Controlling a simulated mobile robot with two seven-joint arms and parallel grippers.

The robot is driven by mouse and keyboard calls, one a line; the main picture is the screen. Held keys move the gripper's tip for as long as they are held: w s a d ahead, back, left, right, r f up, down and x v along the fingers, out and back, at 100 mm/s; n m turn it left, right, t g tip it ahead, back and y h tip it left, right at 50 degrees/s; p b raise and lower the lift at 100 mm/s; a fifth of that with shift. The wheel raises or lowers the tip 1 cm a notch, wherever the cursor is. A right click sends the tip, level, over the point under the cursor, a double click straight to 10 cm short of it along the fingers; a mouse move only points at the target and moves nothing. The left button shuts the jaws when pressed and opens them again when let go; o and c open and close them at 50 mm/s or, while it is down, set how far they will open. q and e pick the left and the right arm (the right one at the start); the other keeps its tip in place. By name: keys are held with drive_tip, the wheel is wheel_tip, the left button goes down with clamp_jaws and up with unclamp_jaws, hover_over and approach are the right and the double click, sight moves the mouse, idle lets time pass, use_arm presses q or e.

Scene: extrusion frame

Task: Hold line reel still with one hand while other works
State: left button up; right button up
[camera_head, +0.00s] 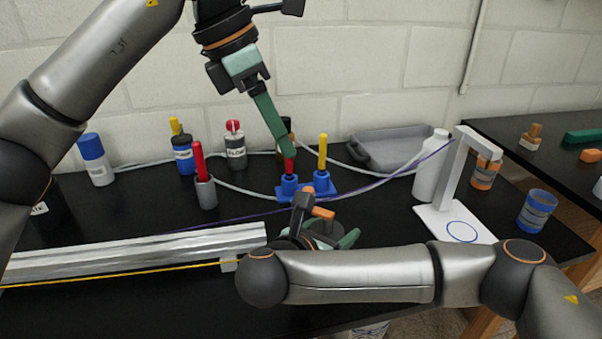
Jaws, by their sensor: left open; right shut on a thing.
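What looks like the line reel (322,212), a dark grey piece with an orange handle, is at the middle of the black bench. My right gripper (345,240) is shut on it, low over the bench; the forearm hides part of the grip. My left gripper (285,148) points down from above with its green fingers open. Its fingertips are close to a red-handled tool (290,168) in a blue stand; I cannot tell whether they touch. A yellow line (120,272) runs along the front of a silver extrusion (140,250) and goes out of sight behind my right arm.
A yellow-handled tool (322,150) stands beside the red one. A purple cord (390,178) crosses the bench. A white stand (455,190) and a blue cup (537,210) are right.

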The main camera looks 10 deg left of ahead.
sight(308, 188)
use_arm(q)
drive_tip(key=x, duration=1.2)
drive_tip(key=shift+c, duration=0.2)
clamp_jaws()
